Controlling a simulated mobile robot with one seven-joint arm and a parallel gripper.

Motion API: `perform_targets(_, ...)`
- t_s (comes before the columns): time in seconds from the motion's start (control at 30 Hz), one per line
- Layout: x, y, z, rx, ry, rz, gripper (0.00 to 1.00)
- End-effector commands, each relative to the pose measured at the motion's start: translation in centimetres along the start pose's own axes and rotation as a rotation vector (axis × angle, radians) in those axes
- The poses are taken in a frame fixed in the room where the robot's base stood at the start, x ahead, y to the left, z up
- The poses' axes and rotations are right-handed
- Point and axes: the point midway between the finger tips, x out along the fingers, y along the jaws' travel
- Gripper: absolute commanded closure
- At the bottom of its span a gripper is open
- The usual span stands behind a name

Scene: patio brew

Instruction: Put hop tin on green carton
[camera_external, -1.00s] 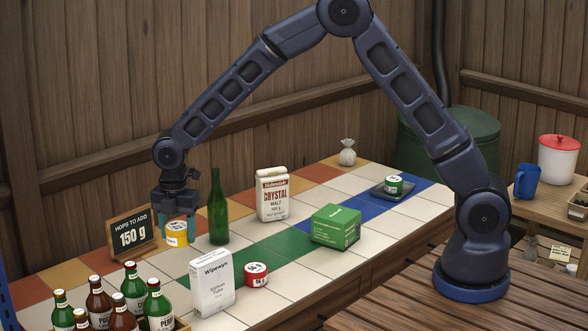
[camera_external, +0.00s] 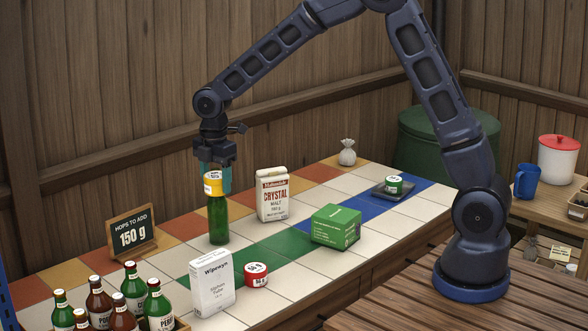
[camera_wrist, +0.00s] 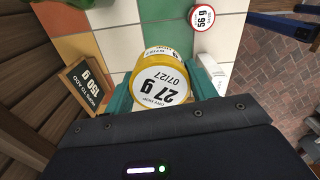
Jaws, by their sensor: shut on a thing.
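My gripper (camera_external: 216,178) has teal fingers and is shut on a yellow hop tin (camera_external: 213,184) with a white label. In the wrist view the tin (camera_wrist: 163,85) reads 27 g and sits between the fingers. It is up in the air, and in the external view it overlaps the top of the green bottle (camera_external: 218,222). The green carton (camera_external: 336,227) stands on the tiled counter to the right, its top bare. A red hop tin (camera_external: 256,275) lies beside the white Wipewyn box, and a green tin (camera_external: 394,184) rests on a dark tray (camera_external: 378,194).
The white box (camera_external: 212,284) and a crate of several bottles (camera_external: 183,323) stand at the front. A sign (camera_external: 133,232) reads 150 g. A small sack (camera_external: 347,153) is at the back.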

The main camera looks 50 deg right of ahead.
Motion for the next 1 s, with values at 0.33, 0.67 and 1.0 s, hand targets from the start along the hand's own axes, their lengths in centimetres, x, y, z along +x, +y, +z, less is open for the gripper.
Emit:
perform_targets(0.33,-2.8,-2.9,14.3,0.376,-0.003,0.001,0.66)
perform_targets(0.67,-4.5,-8.4,25.6,0.728,-0.001,-0.002,0.66)
perform_targets(1.0,-5.5,-13.9,32.3,0.992,0.004,-0.005,0.66)
